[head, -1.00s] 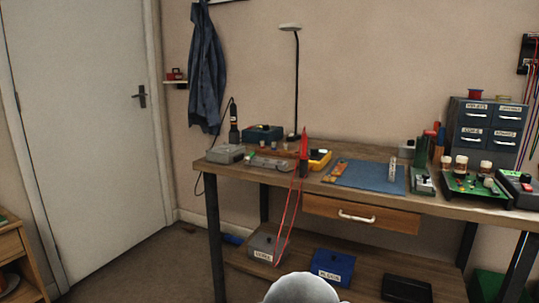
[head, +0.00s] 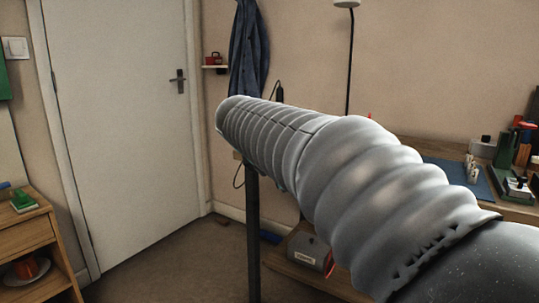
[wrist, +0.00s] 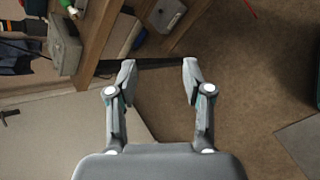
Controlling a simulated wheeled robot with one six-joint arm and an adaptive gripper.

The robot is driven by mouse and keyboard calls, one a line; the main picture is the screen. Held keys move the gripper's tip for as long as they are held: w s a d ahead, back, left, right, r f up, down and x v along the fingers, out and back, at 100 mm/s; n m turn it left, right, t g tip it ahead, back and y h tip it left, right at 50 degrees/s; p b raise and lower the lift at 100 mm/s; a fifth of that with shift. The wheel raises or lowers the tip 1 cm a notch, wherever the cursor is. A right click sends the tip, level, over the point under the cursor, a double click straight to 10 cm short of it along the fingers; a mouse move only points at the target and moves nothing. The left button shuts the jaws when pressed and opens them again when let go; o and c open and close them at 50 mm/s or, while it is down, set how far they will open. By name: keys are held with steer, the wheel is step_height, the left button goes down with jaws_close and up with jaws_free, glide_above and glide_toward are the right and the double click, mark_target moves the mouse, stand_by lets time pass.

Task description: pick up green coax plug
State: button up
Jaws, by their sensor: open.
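My gripper (wrist: 159,80) is open and empty in the wrist view, its two fingers apart over the floor. It stands clear of the bench edge. I cannot make out a green coax plug with certainty. A small green piece (wrist: 75,4) with a white part below it shows at the top left of the wrist view, on or by the bench; it is cut by the frame edge and too small to identify. In the head view my arm covers the left part of the bench top and hides what lies there.
The wooden bench (wrist: 97,40) carries a grey box (wrist: 65,45) near its end. A blue mat (head: 470,180) lies farther right. A grey box (head: 308,250) stands on the lower shelf. A small wooden shelf unit (head: 30,240) is at left. The floor before the door (head: 120,130) is clear.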

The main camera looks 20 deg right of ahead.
steer(key=w+d+r+n+h+b, duration=0.25)
steer(key=w+n+h, duration=0.4)
steer(key=w, duration=0.95)
steer(key=shift+n+t+y, duration=0.4)
steer(key=shift+n+y, duration=0.25)
steer(key=shift+y, duration=0.2)
steer(key=x, duration=0.8)
steer(key=b+x, duration=0.1)
steer(key=x, duration=0.3)
steer(key=shift+w+d+r, duration=0.15)
steer(key=shift+w+d, duration=0.05)
steer(key=shift+w, duration=0.1)
jaws_close()
